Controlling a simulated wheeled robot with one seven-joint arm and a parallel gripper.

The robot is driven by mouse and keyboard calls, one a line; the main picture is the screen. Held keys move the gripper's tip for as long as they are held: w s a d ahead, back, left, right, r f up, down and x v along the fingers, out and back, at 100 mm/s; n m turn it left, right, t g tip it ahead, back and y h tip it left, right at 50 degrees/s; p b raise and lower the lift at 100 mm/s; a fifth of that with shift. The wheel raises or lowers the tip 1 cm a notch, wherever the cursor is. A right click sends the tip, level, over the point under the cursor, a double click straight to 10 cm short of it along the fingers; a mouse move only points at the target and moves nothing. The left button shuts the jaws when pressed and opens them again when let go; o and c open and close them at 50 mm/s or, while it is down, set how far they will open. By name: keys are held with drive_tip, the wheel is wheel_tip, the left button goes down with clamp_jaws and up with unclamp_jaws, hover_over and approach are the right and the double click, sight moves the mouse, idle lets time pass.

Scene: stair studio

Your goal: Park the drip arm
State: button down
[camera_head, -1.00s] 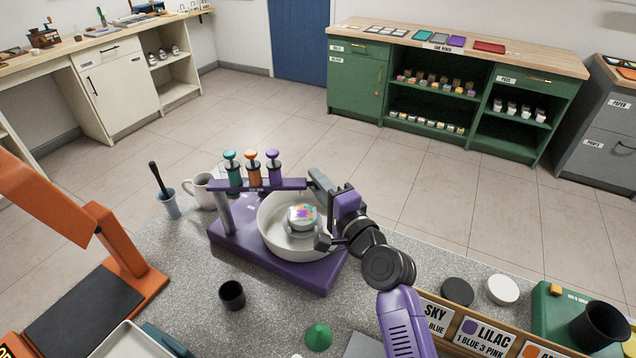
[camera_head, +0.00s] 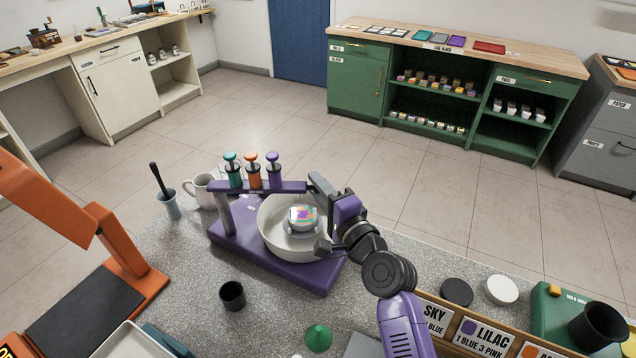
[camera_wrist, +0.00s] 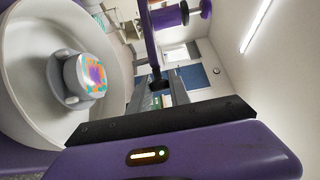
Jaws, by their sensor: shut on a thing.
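The drip arm (camera_head: 290,187) is a purple bar on a post (camera_head: 226,214) at the left of a purple machine base (camera_head: 300,272). It carries teal, orange and purple plungers (camera_head: 253,170) in a row. My gripper (camera_head: 320,190) is shut on the bar's right end, which lies behind the bowl's far rim. The bar also shows in the wrist view (camera_wrist: 151,45), where the grip itself is hard to make out. The white bowl (camera_head: 275,240) holds a round grey piece with a multicoloured top (camera_head: 303,216), which also shows in the wrist view (camera_wrist: 88,75).
A white mug (camera_head: 203,190) and a pestle cup (camera_head: 170,206) stand close behind the machine's left side. A black cup (camera_head: 232,295) and a green cone (camera_head: 318,337) stand in front. An orange press (camera_head: 125,245) is at left, a labelled rack (camera_head: 480,335) at right.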

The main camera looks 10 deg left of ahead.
drive_tip(key=s+a+p, duration=0.1)
drive_tip(key=s+p, duration=0.3)
drive_tip(key=s, duration=0.7)
drive_tip(key=shift+s+a+p, duration=0.2)
drive_tip(key=shift+a+p, duration=0.1)
drive_tip(key=shift+a, duration=0.05)
drive_tip(key=shift+f, duration=0.1)
drive_tip(key=c, duration=1.2)
unclamp_jaws()
drive_tip(key=shift+c, duration=0.2)
drive_tip(key=shift+d, duration=0.1)
drive_tip(key=b+v, duration=0.2)
drive_tip(key=v, duration=0.5)
drive_tip(key=shift+s+d, duration=0.15)
drive_tip(key=shift+s, duration=0.15)
